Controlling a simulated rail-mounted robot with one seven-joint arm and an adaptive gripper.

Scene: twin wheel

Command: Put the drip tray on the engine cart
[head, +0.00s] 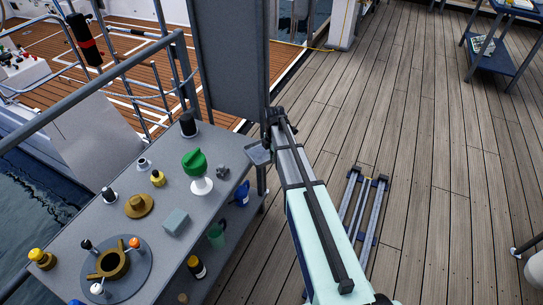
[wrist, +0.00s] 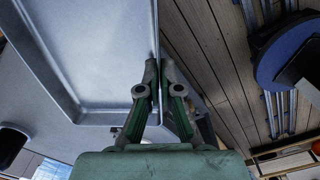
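The drip tray is a shallow grey metal tray with a raised rim. It fills the upper left of the wrist view (wrist: 95,50) and shows small in the head view (head: 258,154), at the right edge of the grey workbench. My gripper (wrist: 159,68) has its two fingers closed on the tray's right rim, one on each side. In the head view my gripper (head: 270,140) is partly hidden by my arm. Whether the tray touches the bench is hard to tell. I cannot tell for sure which thing is the engine cart; a blue cart with a lower shelf (head: 494,57) stands at the upper right.
The grey workbench (head: 150,190) at left holds a green-topped part (head: 195,165), brass parts, a grey block (head: 176,222) and bottles. A tall grey panel (head: 230,60) rises behind it. Metal rails (head: 362,212) lie on the wooden deck; the deck at right is mostly clear.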

